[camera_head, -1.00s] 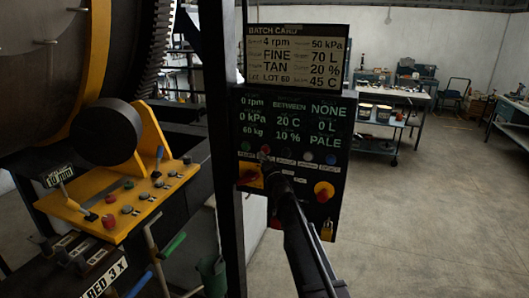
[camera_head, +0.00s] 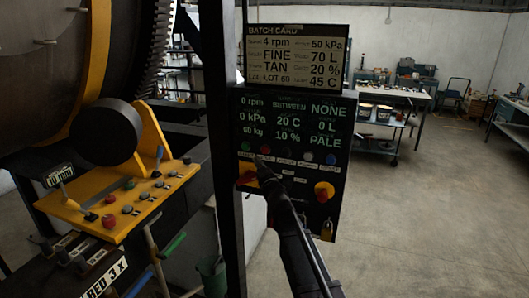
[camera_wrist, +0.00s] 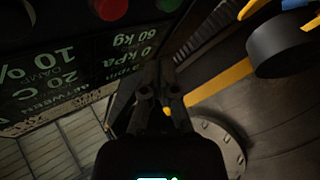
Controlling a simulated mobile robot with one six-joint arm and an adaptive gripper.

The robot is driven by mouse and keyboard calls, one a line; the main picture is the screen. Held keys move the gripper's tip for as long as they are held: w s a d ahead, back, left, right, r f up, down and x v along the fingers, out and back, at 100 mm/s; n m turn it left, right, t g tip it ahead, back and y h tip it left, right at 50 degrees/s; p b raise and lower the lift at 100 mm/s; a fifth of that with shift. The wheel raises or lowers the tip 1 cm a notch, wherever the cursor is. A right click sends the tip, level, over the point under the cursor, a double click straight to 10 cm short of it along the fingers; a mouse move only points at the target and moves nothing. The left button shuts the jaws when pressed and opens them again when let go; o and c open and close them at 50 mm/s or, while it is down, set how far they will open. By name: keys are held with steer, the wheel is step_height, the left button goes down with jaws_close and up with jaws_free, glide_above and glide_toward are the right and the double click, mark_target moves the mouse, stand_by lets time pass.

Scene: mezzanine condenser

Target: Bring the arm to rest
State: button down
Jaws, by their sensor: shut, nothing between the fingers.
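My arm reaches up from the bottom of the head view to the dark control panel (camera_head: 292,165). My gripper (camera_head: 262,164) is shut and empty in front of the panel's left half, by the row of buttons and the red-and-yellow switch (camera_head: 246,178). I cannot tell whether it touches the panel. In the wrist view my gripper (camera_wrist: 160,97) shows with its fingers together, and the panel's green readouts (camera_wrist: 70,65) and a red button (camera_wrist: 110,8) lie beyond it. The readouts include 0 rpm, 0 kPa, 20 C, 10 %, 0 L and PALE.
A batch card (camera_head: 298,57) stands above the panel. A black post (camera_head: 224,150) is close on its left. Further left are a large drum (camera_head: 35,70) and a yellow control desk (camera_head: 130,202) with levers and knobs. Open floor (camera_head: 430,220) lies right, before a blue cart (camera_head: 378,135).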

stand_by(0.4)
steer(key=s+d+f+m+g+h+b, duration=0.2)
steer(key=s+d+f+m+g+h, duration=0.25)
steer(key=d+f, duration=0.45)
steer(key=s+d+f+m+g+h+b, duration=0.35)
steer(key=s+d+f+h, duration=0.2)
steer(key=f, duration=0.45)
steer(key=s+d+f+m+g+b, duration=0.1)
steer(key=s+f+g, duration=0.4)
steer(key=s, duration=0.7)
steer(key=s+d+f+m+g+y+b, duration=0.1)
steer(key=s+f+g, duration=0.5)
steer(key=s, duration=0.6)
step_height(320, 180, down, 3)
steer(key=shift+s+d+r+g+y+b, duration=0.15)
steer(key=shift+s+d+g+y+b, duration=0.3)
steer(key=shift+d, duration=0.75)
steer(key=shift+w, duration=0.25)
